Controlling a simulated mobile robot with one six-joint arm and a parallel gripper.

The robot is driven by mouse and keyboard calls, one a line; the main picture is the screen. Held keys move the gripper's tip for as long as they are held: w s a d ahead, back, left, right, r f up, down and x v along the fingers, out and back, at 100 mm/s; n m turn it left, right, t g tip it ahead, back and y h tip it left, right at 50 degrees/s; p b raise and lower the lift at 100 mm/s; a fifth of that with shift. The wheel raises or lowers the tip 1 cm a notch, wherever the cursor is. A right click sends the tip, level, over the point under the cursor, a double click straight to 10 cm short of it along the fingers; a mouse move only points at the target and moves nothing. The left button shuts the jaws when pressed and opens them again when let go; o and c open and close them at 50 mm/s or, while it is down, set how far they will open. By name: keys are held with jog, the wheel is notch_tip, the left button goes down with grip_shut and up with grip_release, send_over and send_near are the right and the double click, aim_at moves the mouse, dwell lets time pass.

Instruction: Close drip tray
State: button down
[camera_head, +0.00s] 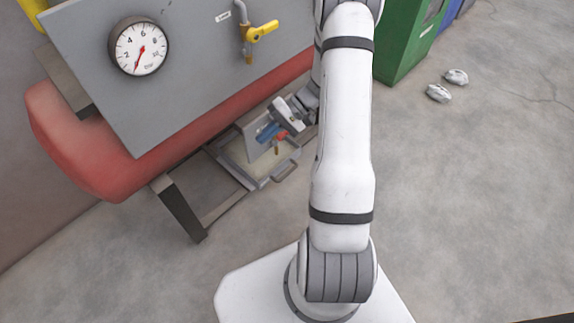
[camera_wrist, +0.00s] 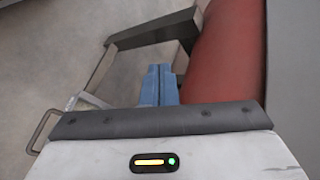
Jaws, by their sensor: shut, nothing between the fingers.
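The drip tray (camera_head: 266,179) is a shallow, pale metal tray low under the red tank. It sticks out past the tank's underside, and its handle (camera_head: 286,171) is on the front wall. In the wrist view the tray's rim (camera_wrist: 88,101) and handle (camera_wrist: 41,131) show at the left, partly hidden by my gripper's body. My gripper (camera_head: 266,131) is over the tray, near its far right side. Its blue fingers (camera_wrist: 159,72) are together and empty, pointing toward the tank's frame. I cannot tell whether they touch anything.
The red tank (camera_head: 75,140) and its grey panel with a gauge (camera_head: 138,46) and yellow valve (camera_head: 262,31) overhang the tray. A dark frame leg (camera_head: 181,212) stands left of it. Green bin (camera_head: 405,40) and two pale lumps (camera_head: 438,93) are right. Front floor is clear.

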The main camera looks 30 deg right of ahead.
jog(key=w+d+f+m+t+y, duration=0.25)
jog(key=d+f+t, duration=0.3)
jog(key=f, duration=0.45)
jog(key=s+d+f+m+t+h, duration=0.2)
jog(key=d+f+m+t, duration=0.15)
jog(key=f, duration=0.55)
jog(key=s+d+f+m+t+h, duration=0.1)
jog(key=d+f+m+t+h, duration=0.1)
jog(key=d+f+t, duration=0.5)
jog(key=m+t+h, duration=0.1)
jog(key=m+h, duration=0.1)
jog(key=h, duration=0.2)
send_near(282, 164)
jog(key=b+x, duration=0.3)
jog(key=x, duration=0.2)
jog(key=shift+w+a, duration=0.3)
jog(key=shift+w+a+r+b, duration=0.2)
jog(key=shift+w+b, duration=0.1)
jog(key=shift+w, duration=0.3)
